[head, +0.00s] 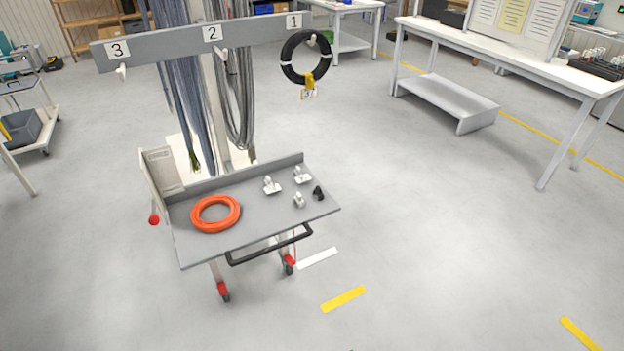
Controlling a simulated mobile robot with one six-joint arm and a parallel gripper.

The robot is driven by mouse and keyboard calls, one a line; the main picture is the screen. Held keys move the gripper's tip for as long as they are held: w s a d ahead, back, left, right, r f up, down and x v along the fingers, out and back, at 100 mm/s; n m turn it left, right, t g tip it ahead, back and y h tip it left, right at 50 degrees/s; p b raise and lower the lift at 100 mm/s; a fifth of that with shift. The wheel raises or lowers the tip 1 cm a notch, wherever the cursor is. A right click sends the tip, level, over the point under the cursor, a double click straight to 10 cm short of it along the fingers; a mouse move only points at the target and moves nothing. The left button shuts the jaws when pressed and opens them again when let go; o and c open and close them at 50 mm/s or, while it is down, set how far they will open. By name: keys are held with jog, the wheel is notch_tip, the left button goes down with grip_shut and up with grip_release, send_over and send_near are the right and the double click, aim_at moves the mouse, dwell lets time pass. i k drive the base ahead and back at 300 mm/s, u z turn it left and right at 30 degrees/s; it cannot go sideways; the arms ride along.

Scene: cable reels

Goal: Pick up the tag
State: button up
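No piece can be told for certain as the tag. A small yellow piece (309,80) hangs at the bottom of the black cable coil (287,70), which hangs from the rail under label 1; it may be a tag or a connector. Small white pieces (270,186) (302,176) (299,201) and a small black piece (318,193) sit on the right part of the grey cart top (255,222); they are too small to identify. My gripper is not in view.
An orange cable coil (216,214) lies on the cart's left part. A rail (255,33) with labels 1, 2 and 3 stands above, with grey cable bundles (188,95) hanging. A white workbench (500,55) stands at right. The floor in front and right of the cart is clear.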

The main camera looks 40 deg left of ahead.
aim_at(300, 178)
jog(key=z, duration=0.05)
jog(key=k, duration=1.55)
jog(key=u, duration=4.25)
jog(key=i, duration=0.1)
jog(key=z, duration=2.35)
jog(key=i, duration=0.9)
